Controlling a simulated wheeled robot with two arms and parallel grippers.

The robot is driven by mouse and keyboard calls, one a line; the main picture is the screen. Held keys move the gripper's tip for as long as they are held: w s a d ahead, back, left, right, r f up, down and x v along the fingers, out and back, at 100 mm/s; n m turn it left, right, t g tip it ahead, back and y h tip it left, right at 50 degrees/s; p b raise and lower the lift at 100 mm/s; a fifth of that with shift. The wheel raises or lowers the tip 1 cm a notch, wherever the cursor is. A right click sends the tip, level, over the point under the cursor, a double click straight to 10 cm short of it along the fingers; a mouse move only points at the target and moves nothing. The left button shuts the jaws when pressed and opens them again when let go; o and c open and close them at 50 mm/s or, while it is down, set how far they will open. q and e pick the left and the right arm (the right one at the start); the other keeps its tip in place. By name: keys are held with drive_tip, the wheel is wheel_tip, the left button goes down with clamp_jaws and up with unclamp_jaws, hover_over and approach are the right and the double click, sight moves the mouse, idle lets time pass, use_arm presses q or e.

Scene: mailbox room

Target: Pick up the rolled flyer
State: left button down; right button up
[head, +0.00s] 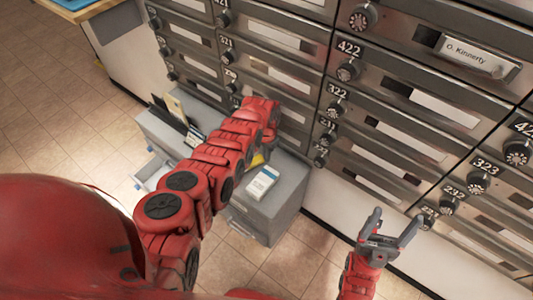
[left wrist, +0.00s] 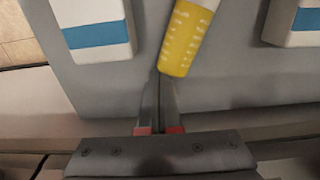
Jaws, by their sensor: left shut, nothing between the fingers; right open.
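A yellow roll with white print (left wrist: 188,38), which looks like the rolled flyer, lies on a grey surface in the left wrist view. In the head view only a small yellow patch (head: 257,159) of it shows beside my left arm. My left gripper (left wrist: 158,84) is shut and empty. Its fingertips are just below the near end of the roll in the picture; I cannot tell if they touch. In the head view my arm hides these fingers. My right gripper (head: 388,228) is open and empty in front of the lower mailboxes.
A grey cabinet (head: 283,200) stands against the mailbox wall (head: 400,105). On it are a white and blue box (head: 262,183) and upright papers (head: 174,108). Two white and blue boxes, left (left wrist: 92,28) and right (left wrist: 292,22), flank the roll. Tiled floor (head: 60,120) is clear at left.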

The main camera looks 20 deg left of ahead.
sight(256, 173)
idle(0.4)
use_arm(q)
drive_tip(key=shift+s+r+p, duration=0.1)
drive_tip(key=shift+p, duration=0.35)
drive_tip(key=s+p, duration=0.1)
drive_tip(key=p, duration=0.2)
drive_tip(key=s+a+p, duration=0.1)
drive_tip(key=s+p, duration=0.1)
drive_tip(key=p, duration=0.1)
drive_tip(key=s+a+p, duration=0.1)
drive_tip(key=s+p, duration=0.1)
drive_tip(key=p, duration=0.1)
drive_tip(key=shift+s+r, duration=0.2)
drive_tip(key=shift+r, duration=0.05)
drive_tip(key=shift+s+a+f+p, duration=0.15)
drive_tip(key=shift+s+p, duration=0.15)
drive_tip(key=shift+p, duration=0.15)
drive_tip(key=shift+s+f, duration=0.15)
drive_tip(key=shift+f, duration=0.15)
